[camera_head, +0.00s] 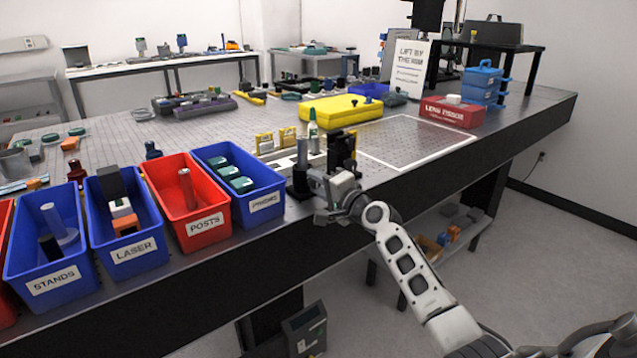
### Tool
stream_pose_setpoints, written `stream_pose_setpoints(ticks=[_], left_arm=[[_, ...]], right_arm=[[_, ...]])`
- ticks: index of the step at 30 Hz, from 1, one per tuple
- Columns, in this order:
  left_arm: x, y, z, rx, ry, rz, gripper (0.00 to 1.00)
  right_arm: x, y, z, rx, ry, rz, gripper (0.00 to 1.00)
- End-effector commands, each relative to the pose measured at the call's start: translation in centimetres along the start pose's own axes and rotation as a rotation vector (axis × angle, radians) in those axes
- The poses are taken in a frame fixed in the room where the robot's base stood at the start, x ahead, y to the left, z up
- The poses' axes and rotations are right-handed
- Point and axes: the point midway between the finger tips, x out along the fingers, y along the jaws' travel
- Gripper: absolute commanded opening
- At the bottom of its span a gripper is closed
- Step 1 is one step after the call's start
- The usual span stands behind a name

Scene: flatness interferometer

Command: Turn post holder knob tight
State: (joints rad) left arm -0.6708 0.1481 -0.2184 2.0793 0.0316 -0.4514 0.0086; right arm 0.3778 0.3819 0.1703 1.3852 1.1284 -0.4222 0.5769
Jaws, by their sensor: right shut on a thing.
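A dark post holder (300,184) stands upright near the table's front edge, right of the blue prisms bin, with a grey post (304,152) rising from it. My right gripper (322,192) is at the right side of this holder, with my arm reaching in from the lower right. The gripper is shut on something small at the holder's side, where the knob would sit. The knob itself is hidden by the fingers. A black mount (342,148) stands just behind the gripper. My left gripper is out of view.
Bins for stands (50,285), laser (135,256), posts (207,235) and prisms (265,208) line the front edge to the left. A yellow case (333,110) lies behind. A white-outlined area (415,140) to the right is clear.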

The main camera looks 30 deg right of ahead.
Motion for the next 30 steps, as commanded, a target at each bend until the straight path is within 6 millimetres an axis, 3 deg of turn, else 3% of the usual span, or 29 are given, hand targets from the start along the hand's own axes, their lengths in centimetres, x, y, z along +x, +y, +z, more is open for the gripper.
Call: stream_pose_setpoints(ticks=[12,13,15,25,30], left_arm=[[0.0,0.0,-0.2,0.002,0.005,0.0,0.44],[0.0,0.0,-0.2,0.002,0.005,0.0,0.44],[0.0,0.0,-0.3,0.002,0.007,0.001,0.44],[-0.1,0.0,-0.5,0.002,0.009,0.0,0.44],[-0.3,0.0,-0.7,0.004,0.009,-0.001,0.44]], right_arm=[[0.0,0.1,0.0,0.007,-0.001,0.002,0.06],[0.0,0.1,0.0,0.007,-0.001,0.002,0.34],[0.0,0.1,0.0,0.006,-0.001,0.002,0.5],[-0.3,0.1,0.0,0.005,-0.001,0.001,0.5],[-2.4,0.1,0.0,0.004,-0.002,0.002,0.5]])
